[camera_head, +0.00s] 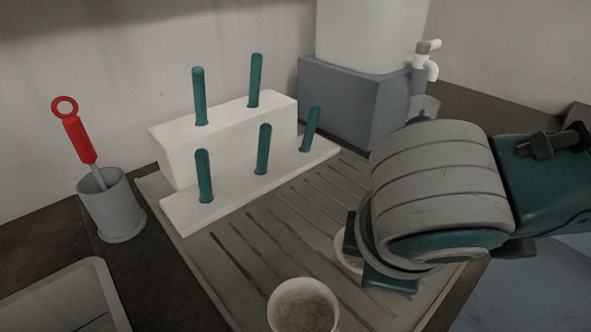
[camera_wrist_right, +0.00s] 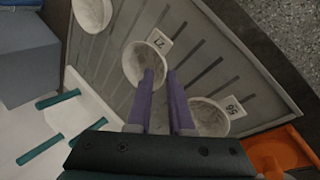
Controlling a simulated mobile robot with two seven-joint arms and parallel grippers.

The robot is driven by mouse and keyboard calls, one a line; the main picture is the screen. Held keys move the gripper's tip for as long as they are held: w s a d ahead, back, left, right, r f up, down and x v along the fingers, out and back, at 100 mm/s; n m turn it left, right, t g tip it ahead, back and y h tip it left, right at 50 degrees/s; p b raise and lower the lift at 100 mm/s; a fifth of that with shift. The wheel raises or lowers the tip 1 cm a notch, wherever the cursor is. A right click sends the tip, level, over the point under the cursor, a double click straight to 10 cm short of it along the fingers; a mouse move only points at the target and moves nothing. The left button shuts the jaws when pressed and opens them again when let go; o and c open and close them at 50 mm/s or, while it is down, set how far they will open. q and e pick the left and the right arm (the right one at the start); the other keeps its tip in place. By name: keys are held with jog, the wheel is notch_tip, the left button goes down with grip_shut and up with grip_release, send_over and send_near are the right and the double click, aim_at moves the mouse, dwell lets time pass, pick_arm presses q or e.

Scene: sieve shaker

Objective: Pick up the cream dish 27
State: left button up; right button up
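The cream dish 27 (camera_wrist_right: 138,56) stands on the grooved board beside a tag marked 27 (camera_wrist_right: 161,41) in the right wrist view. My right gripper (camera_wrist_right: 160,74) is open, with two purple fingers. One fingertip overlaps the dish's opening and the other lies just outside its rim; I cannot tell whether either touches. In the head view my right gripper (camera_head: 372,262) points down over a cream dish (camera_head: 343,244), mostly hidden behind it and apparently dish 27. My left gripper is out of view.
Another cream dish (camera_head: 302,306) stands at the front of the board (camera_head: 225,262); a further one (camera_wrist_right: 92,12) shows at the wrist view's top. A white rack (camera_head: 215,140) with teal pegs, a grey cup (camera_head: 112,210) holding a red-handled tool and a water tank (camera_head: 370,35) stand around.

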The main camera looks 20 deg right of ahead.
aim_at(355, 265)
jog(key=x, duration=0.1)
jog(key=b+x, duration=0.1)
jog(key=x, duration=0.2)
jog(key=shift+w+a+f, duration=0.2)
jog(key=shift+f, duration=0.2)
grip_shut()
dwell(1.0)
